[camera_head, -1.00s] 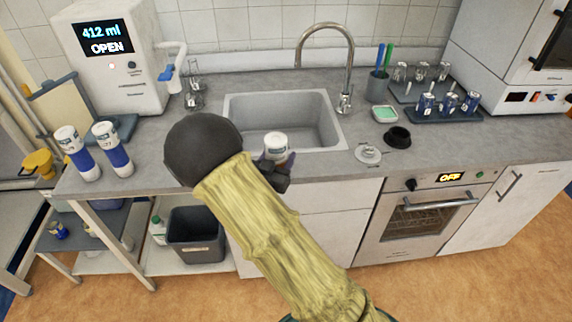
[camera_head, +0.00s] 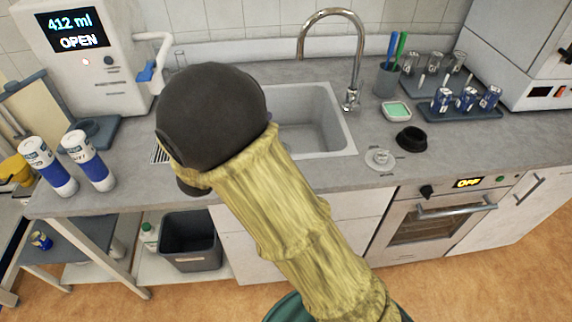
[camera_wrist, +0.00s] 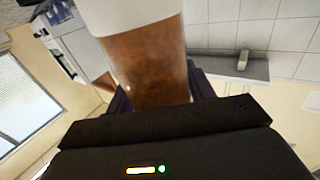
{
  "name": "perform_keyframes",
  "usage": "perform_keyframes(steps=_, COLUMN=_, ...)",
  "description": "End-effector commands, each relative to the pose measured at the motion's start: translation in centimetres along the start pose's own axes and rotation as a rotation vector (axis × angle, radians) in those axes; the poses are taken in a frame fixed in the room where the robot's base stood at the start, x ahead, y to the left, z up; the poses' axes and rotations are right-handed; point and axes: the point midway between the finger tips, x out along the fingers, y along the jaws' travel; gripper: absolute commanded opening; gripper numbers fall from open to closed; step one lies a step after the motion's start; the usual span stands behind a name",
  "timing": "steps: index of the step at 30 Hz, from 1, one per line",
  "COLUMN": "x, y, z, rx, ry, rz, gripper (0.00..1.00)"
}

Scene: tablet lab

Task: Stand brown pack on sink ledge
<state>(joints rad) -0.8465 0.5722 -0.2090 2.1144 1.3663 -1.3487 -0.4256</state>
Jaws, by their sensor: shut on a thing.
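The brown pack (camera_wrist: 146,68) fills the upper middle of the wrist view, a rounded brown body with a white band at its top edge. My gripper (camera_wrist: 155,95) is shut on it, with dark fingers at both sides of the pack. In the head view my yellow-sleeved arm and dark wrist hide the gripper and the pack. The grey sink (camera_head: 318,122) is set in the counter behind my wrist. Its left part and much of the ledge around it are hidden; the right rim shows bare.
Two white-and-blue bottles (camera_head: 88,160) stand at the counter's left, below a dispenser (camera_head: 85,65) reading 412 ml, OPEN. A tall tap (camera_head: 352,70) rises behind the sink. A black ring (camera_head: 410,138), a small metal lid (camera_head: 380,160) and a green sponge dish (camera_head: 397,111) lie at right.

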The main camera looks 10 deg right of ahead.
Motion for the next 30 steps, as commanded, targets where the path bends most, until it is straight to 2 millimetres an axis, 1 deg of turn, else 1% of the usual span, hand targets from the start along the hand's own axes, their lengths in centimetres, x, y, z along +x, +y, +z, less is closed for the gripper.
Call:
perform_keyframes(steps=5, x=-0.4, y=-0.1, z=-0.5, rx=0.001, ry=0.002, rz=0.003, gripper=0.16)
perform_keyframes(steps=14, x=-0.4, y=-0.1, z=-0.4, rx=0.000, ry=0.002, rz=0.003, gripper=0.16)
perform_keyframes(steps=17, x=-0.3, y=-0.1, z=0.5, rx=-0.003, ry=0.001, rz=0.003, gripper=0.16)
perform_keyframes(steps=24, x=-0.3, y=-0.1, z=4.5, rx=-0.005, ry=0.001, rz=0.003, gripper=0.16)
perform_keyframes(steps=27, x=-0.3, y=-0.1, z=5.3, rx=-0.002, ry=0.002, rz=0.003, gripper=0.16)
perform_keyframes(steps=30, x=-0.3, y=-0.1, z=5.4, rx=0.001, ry=0.002, rz=0.003, gripper=0.16)
